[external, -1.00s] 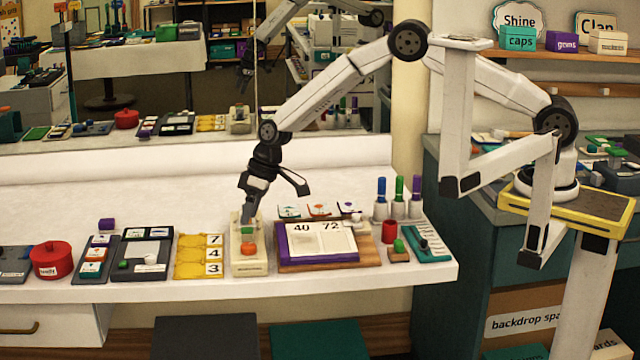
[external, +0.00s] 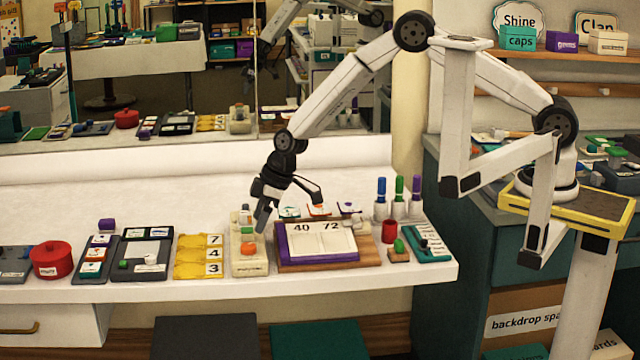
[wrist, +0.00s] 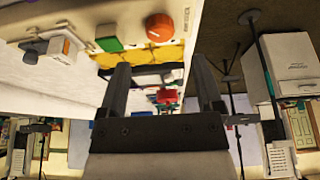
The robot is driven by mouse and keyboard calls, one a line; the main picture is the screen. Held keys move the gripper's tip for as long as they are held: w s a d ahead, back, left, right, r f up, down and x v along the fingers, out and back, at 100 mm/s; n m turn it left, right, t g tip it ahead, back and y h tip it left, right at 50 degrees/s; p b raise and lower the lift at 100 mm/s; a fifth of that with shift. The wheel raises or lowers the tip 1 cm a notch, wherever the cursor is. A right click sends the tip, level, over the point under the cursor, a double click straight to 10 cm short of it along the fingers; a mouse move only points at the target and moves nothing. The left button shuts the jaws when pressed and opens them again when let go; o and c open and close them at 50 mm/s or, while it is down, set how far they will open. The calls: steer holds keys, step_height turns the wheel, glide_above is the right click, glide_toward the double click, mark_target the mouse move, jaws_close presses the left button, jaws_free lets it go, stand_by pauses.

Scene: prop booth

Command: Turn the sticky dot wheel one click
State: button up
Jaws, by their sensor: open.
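A cream panel (external: 250,264) stands near the table's front edge. It carries an orange round knob (external: 248,249), a green button (external: 247,231) and a small grey switch. Its label is too small to read, and I cannot tell for certain which part is the sticky dot wheel. The wrist view shows the orange knob (wrist: 160,27), the green button (wrist: 108,38) and the grey switch (wrist: 62,47) near the top. My gripper (external: 290,208) is open and empty. One finger is over the panel's right side, the other over the purple-edged board; contact is unclear.
The purple-edged board (external: 320,257) reading 40 and 72 stands close right of the panel. A yellow board (external: 200,270) with 7, 4 and 3 is on its left. Colored markers (external: 398,190) stand at the right.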

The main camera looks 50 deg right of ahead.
mark_target(249, 245)
steer(key=shift+x, duration=3.05)
jaws_close()
